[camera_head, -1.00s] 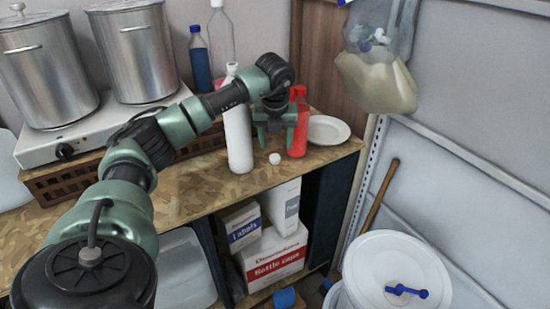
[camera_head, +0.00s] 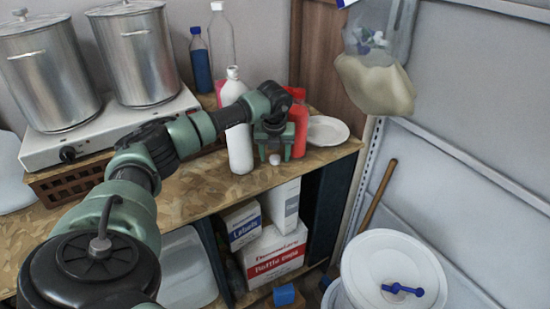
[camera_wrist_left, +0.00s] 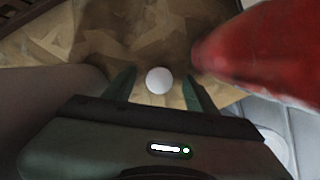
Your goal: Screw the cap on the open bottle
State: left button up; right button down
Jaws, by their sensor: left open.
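A small round white cap (camera_head: 275,160) lies on the patterned counter near its front edge. It also shows in the left wrist view (camera_wrist_left: 158,80), between my fingers. My left gripper (camera_head: 274,151) is open and points down over the cap, with one finger on each side and nothing held. A tall white bottle (camera_head: 239,150) stands upright just left of the gripper, its narrow neck on top; I cannot tell for sure that it is open. A red bottle (camera_head: 299,125) stands close to the right of the gripper, partly hidden by it. My right gripper is out of view.
A white plate (camera_head: 327,131) lies right of the red bottle. A blue bottle (camera_head: 201,62) and a clear bottle (camera_head: 222,45) stand behind. Two steel pots (camera_head: 135,55) sit on a hotplate (camera_head: 100,135) at left. A white drum (camera_head: 385,265) stands at lower right.

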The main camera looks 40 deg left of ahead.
aim_at(275, 158)
pick_arm(q)
grip_shut()
dwell(0.3)
notch_tip(275, 158, up, 20)
jog(key=b, duration=0.3)
dwell(0.4)
